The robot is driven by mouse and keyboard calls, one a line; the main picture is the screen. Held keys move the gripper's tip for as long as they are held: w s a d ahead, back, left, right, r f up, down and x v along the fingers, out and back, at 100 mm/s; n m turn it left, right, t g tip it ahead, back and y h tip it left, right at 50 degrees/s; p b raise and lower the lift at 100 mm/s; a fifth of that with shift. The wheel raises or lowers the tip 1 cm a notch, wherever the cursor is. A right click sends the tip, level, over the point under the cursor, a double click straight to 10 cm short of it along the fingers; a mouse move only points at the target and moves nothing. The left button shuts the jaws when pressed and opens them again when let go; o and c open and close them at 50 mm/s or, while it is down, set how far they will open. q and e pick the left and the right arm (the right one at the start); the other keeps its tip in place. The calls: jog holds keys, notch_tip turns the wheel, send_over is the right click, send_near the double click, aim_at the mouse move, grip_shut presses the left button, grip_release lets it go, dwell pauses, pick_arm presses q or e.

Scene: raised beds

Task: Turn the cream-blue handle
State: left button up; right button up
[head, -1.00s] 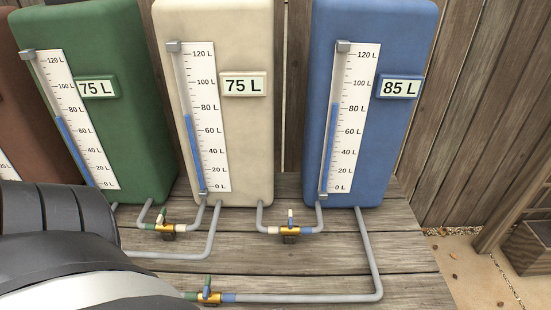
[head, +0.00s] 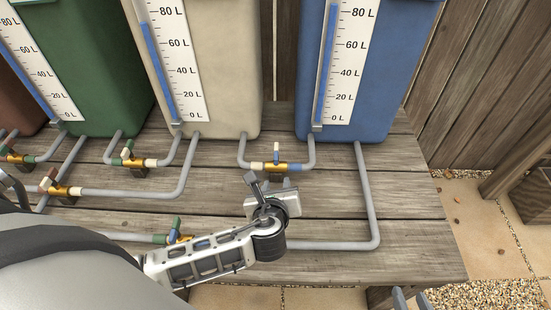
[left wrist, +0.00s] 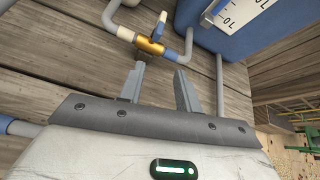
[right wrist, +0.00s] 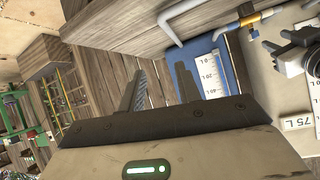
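The cream-blue handle (head: 276,150) stands up from a brass valve (head: 283,167) on the pipe between the cream and blue tanks. In the left wrist view the handle (left wrist: 161,24) and its brass body (left wrist: 149,46) are just beyond the fingertips. My left gripper (head: 268,182) is in front of this valve, apart from it. Its two fingers (left wrist: 160,68) are spread with nothing between them. My right gripper (head: 411,296) shows only its fingertips at the bottom edge of the head view, off the table's front right. Its fingers (right wrist: 158,62) are spread and empty.
The cream tank (head: 220,100) and blue tank (head: 390,90) stand behind the valve. A green-blue valve (head: 177,236) is beside my left forearm. A long pipe (head: 330,245) runs in front. Other valves (head: 128,160) are left. The planks (head: 420,240) at right are clear.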

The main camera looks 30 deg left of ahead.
aim_at(276, 152)
pick_arm(q)
jog(key=w+a+f+b, duration=0.1)
jog(key=w+a, duration=0.1)
jog(key=w, duration=0.3)
jog(key=w+a+f+m+b, duration=0.1)
jog(key=w+a+f, duration=0.1)
jog(key=w+a, duration=0.1)
jog(key=w+a+f+m+y+b, duration=0.1)
jog(key=w+a+f+b, duration=0.1)
jog(key=w, duration=0.4)
jog(key=shift+w+a+t, duration=0.3)
grip_shut()
